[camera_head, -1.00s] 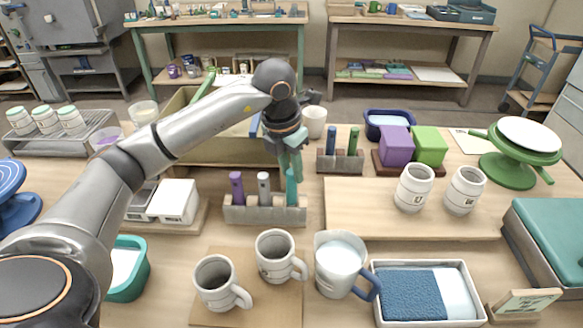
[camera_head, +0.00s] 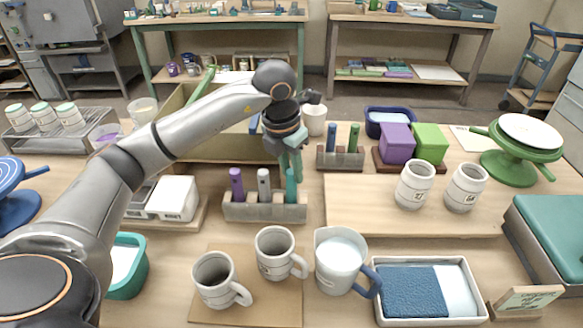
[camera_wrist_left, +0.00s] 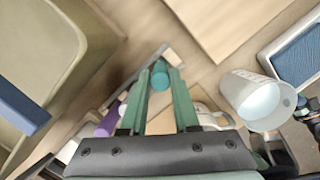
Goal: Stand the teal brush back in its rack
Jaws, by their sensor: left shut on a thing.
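The teal brush (camera_head: 291,186) is upright at the right end of the small grey rack (camera_head: 265,213). Its lower end meets the rack's top; I cannot tell how deep it sits. A purple brush (camera_head: 236,184) and a pale grey one (camera_head: 264,185) stand in the same rack to its left. My left gripper (camera_head: 291,166) is above the rack, its green fingers pointing down and shut on the teal brush's upper end. In the left wrist view the teal brush (camera_wrist_left: 160,76) shows between the fingertips.
Two mugs (camera_head: 214,280) (camera_head: 275,254) and a white pitcher (camera_head: 341,262) stand in front of the rack. Another rack (camera_head: 340,160) with a blue and a green handle is behind right. A wooden board (camera_head: 370,212) lies to the right, mostly bare at its left.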

